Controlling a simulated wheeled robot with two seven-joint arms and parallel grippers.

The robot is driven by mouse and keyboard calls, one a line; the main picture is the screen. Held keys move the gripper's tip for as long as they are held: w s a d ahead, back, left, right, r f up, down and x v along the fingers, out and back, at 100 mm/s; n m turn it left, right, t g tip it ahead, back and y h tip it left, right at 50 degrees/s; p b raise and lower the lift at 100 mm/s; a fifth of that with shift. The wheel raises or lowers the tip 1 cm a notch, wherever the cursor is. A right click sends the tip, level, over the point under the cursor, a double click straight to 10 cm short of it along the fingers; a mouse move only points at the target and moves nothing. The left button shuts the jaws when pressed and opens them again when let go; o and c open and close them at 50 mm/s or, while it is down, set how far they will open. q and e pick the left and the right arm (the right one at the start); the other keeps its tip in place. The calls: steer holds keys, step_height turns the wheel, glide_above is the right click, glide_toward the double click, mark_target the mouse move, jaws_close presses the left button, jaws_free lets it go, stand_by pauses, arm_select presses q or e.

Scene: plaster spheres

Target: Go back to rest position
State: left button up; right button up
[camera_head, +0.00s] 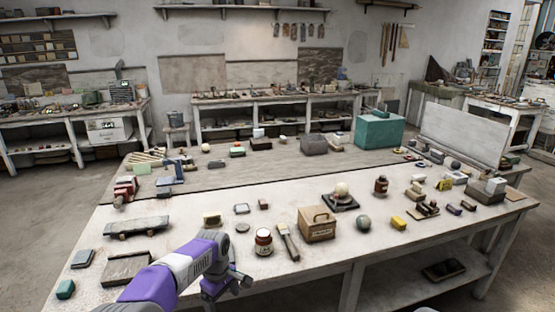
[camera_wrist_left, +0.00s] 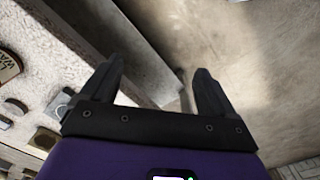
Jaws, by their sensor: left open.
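My left arm comes in from the lower left in the head view. Its purple and dark left gripper (camera_head: 228,285) hangs at the front edge of the near table (camera_head: 180,228). In the left wrist view the two dark fingers of the left gripper (camera_wrist_left: 158,75) are spread apart with nothing between them. Beyond them show the table's edge and the floor (camera_wrist_left: 240,40). A pale plaster sphere (camera_head: 341,189) rests on a dark stand, and a grey-green sphere (camera_head: 363,223) sits on the table, both apart from the gripper. My right gripper is not in view.
Near the arm are a jar with a red-brown label (camera_head: 263,241), a brush (camera_head: 288,243), a wooden box (camera_head: 317,224) and a shallow tray (camera_head: 127,268). A teal box (camera_head: 379,132) stands farther back. The floor past the table edge looks clear in the wrist view.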

arm_select(q)
steer(key=s+d+f+m+h, duration=0.25)
steer(key=s+f, duration=0.25)
steer(key=f, duration=0.6)
steer(key=s+d+f+m+h, duration=0.1)
steer(key=s+f+m, duration=0.3)
steer(key=f, duration=0.7)
steer(key=s+d+f+m, duration=0.1)
steer(key=s+f, duration=0.2)
steer(key=s, duration=0.6)
steer(key=s+d+f+m, duration=0.1)
steer(key=s+f, duration=0.1)
steer(key=s, duration=0.6)
steer(key=shift+s+f+t, duration=0.3)
steer(key=shift+s+f, duration=0.1)
